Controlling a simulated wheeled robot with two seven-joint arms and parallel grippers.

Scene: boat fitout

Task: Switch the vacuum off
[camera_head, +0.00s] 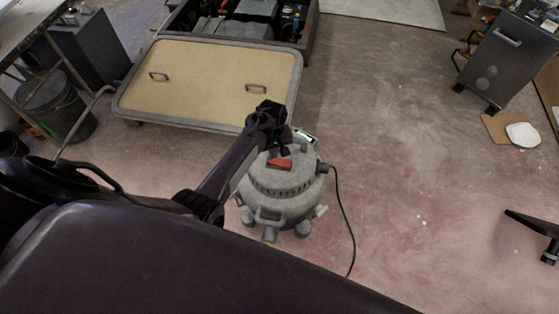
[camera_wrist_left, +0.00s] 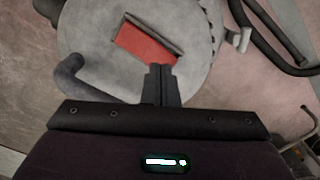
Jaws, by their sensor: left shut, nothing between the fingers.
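The vacuum (camera_head: 283,207) is a grey round canister standing on the floor at the middle of the head view. A red switch (camera_head: 279,164) sits on its top. In the left wrist view the red switch (camera_wrist_left: 143,44) lies in a dark recess on the grey lid (camera_wrist_left: 88,42). My left gripper (camera_head: 284,152) is shut and empty above the lid, close to the switch. In the wrist view its fingertips (camera_wrist_left: 160,70) reach the switch's lower right end. I cannot tell whether they touch it. My right gripper is not in view.
A dark cable (camera_head: 346,218) runs from the vacuum's right side over the floor. A low tan panel (camera_head: 205,82) with two handles lies behind on the left. A grey cabinet (camera_head: 505,62) stands at the upper right.

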